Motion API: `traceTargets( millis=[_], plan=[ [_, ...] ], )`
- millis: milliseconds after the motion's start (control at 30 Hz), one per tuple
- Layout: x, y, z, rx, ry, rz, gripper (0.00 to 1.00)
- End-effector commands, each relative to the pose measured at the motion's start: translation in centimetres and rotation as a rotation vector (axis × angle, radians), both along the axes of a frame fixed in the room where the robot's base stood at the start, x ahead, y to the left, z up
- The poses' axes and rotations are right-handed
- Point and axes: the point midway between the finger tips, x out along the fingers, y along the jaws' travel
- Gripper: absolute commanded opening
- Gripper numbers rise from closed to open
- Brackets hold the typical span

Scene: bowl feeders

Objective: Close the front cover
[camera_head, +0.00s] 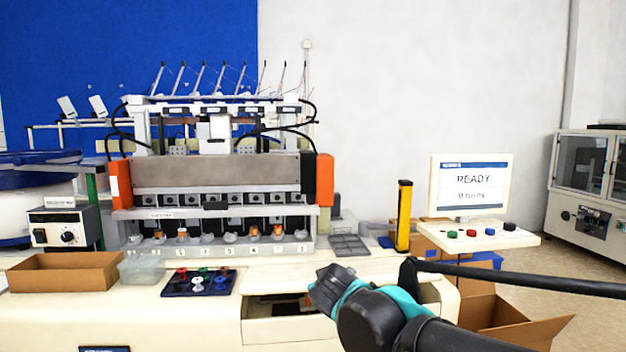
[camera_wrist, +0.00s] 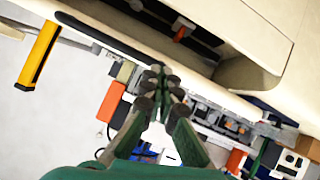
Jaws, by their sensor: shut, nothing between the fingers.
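The machine (camera_head: 217,215) stands at the left-centre of the head view. A grey metal panel, seemingly the front cover (camera_head: 215,173), spans between two orange end blocks. Below it, a row of slots with small white and orange parts is exposed, so the cover looks raised. A small dark piece (camera_head: 215,205), perhaps a handle, sits at its lower edge. My gripper (camera_head: 325,288) is low in front of the bench, right of and below the cover, apart from it. In the wrist view its fingers (camera_wrist: 161,80) are together with nothing visible between them.
A yellow post (camera_head: 404,216) stands right of the machine, near a READY screen (camera_head: 471,185) and button panel (camera_head: 475,235). A cardboard box (camera_head: 66,271) and a dark tray (camera_head: 198,282) lie on the bench front. An open drawer recess (camera_head: 287,308) is beside my gripper.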

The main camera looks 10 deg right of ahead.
Motion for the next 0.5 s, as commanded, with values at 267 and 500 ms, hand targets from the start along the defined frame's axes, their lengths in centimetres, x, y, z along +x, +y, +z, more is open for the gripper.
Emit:
traceTargets(
  millis=[267,500],
  plan=[
    [-0.9,0.1,-4.7,0.0,0.001,0.002,0.0],
    [-1.1,0.0,-7.5,0.0,0.001,0.001,0.0]
  ],
)
